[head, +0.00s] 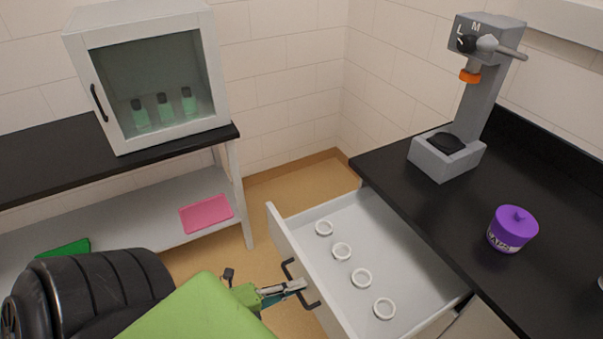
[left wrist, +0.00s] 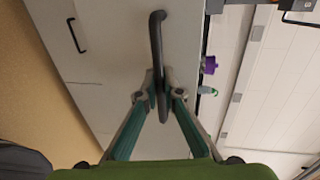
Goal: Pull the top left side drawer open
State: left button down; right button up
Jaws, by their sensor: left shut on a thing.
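The drawer (head: 335,228) under the black counter stands pulled out, its white inside showing in the head view. Several white rings lie in a row on its floor. Its dark bar handle (head: 302,284) is on the front panel, and the handle also shows in the left wrist view (left wrist: 157,40). My left gripper (head: 300,285) is at the handle with its fingers closed around the bar; in the left wrist view the fingertips (left wrist: 160,90) meet on it. My right gripper is in neither view.
The black counter (head: 405,190) carries a grey dispenser (head: 468,105) and a purple jar (head: 512,229). A white glass-front cabinet (head: 150,75) with green bottles stands at left. A pink tray (head: 206,214) lies on the shelf below. Floor (head: 285,195) shows between.

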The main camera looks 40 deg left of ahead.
pick_arm(q)
jog(key=c, duration=2.5)
grip_release()
jog(key=v, duration=1.2)
jog(key=shift+f, duration=0.15)
